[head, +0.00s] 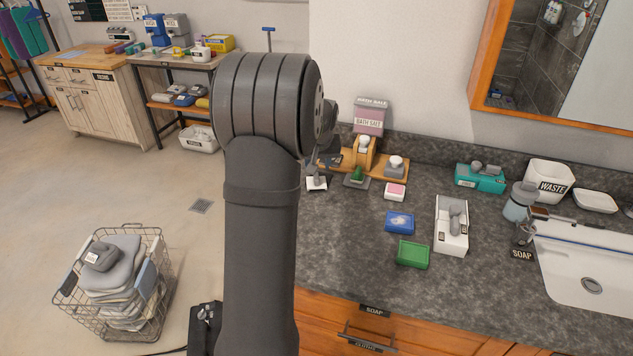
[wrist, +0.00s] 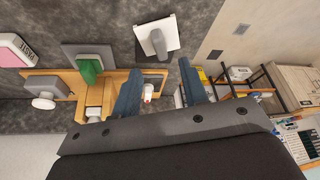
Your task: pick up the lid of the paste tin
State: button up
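A small white tin with a pink top (head: 395,191) stands on the dark counter; the wrist view shows it at the left edge as a pink and white block lettered PASTE (wrist: 18,50). A flat white square piece with a grey handle (wrist: 156,37) lies on the counter near its edge. It looks like a lid, and shows in the head view (head: 317,184) just right of my arm. My gripper (wrist: 157,78) is open, with nothing seen between its two fingers. The white piece is beyond the fingertips, apart from them. In the head view my arm hides most of the gripper.
A wooden stand (head: 385,160) and a green piece on a grey plate (head: 357,176) are close by. Blue (head: 399,222) and green (head: 412,254) boxes lie nearer.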

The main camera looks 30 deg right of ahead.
aim_at(317, 176)
jog(key=x, duration=0.5)
jog(key=shift+w+f, duration=0.1)
jog(key=shift+f, duration=0.25)
grip_shut()
